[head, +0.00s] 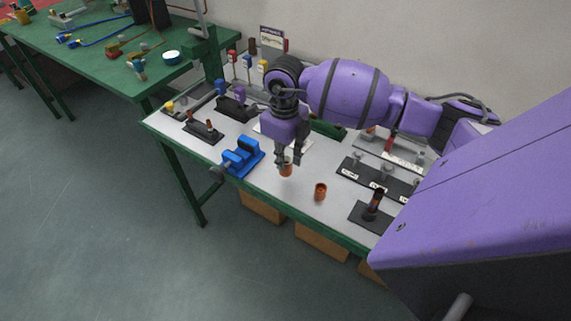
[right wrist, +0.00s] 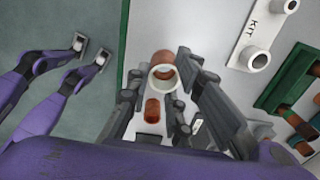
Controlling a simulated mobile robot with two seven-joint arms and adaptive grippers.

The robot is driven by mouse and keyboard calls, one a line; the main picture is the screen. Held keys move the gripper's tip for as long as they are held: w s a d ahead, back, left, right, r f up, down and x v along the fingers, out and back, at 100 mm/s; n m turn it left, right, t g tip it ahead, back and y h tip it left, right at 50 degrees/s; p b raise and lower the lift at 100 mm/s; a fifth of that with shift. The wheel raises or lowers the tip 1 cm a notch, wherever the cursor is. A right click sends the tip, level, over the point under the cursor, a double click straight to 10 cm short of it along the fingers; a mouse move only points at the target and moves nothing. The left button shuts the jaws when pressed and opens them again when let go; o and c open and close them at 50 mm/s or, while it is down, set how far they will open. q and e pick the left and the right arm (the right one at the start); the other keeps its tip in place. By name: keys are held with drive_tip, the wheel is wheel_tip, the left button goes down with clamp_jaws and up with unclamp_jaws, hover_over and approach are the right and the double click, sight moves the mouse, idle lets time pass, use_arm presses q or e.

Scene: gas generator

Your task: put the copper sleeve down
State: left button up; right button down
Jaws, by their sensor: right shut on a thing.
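My right gripper (head: 290,161) points down over the white-topped bench and is shut on the copper sleeve (head: 286,170), an orange-brown cylinder. The sleeve's lower end is close to the bench top; I cannot tell if it touches. In the right wrist view, a pale ring (right wrist: 163,77) shows between the fingers of my right gripper (right wrist: 158,82), with copper-coloured surfaces near it. Which of these belong to the held sleeve is unclear. A second copper-coloured, cup-like piece (head: 320,191) stands upright on the bench, right of the gripper. My left gripper is not seen.
A blue vise (head: 241,157) sits left of the gripper at the front edge. Black plates with fittings (head: 378,178) lie to the right, and a black stand with a dark post (head: 374,206) is nearer. Bare bench shows around the second copper piece.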

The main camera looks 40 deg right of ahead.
sight(286, 166)
drive_tip(key=f, duration=0.3)
drive_tip(key=shift+w+d+f, duration=0.1)
drive_tip(key=shift+d+f, duration=0.1)
drive_tip(key=shift+f, duration=0.1)
drive_tip(key=shift+f, duration=0.1)
drive_tip(key=c, duration=1.6)
unclamp_jaws()
drive_tip(key=shift+o, duration=0.2)
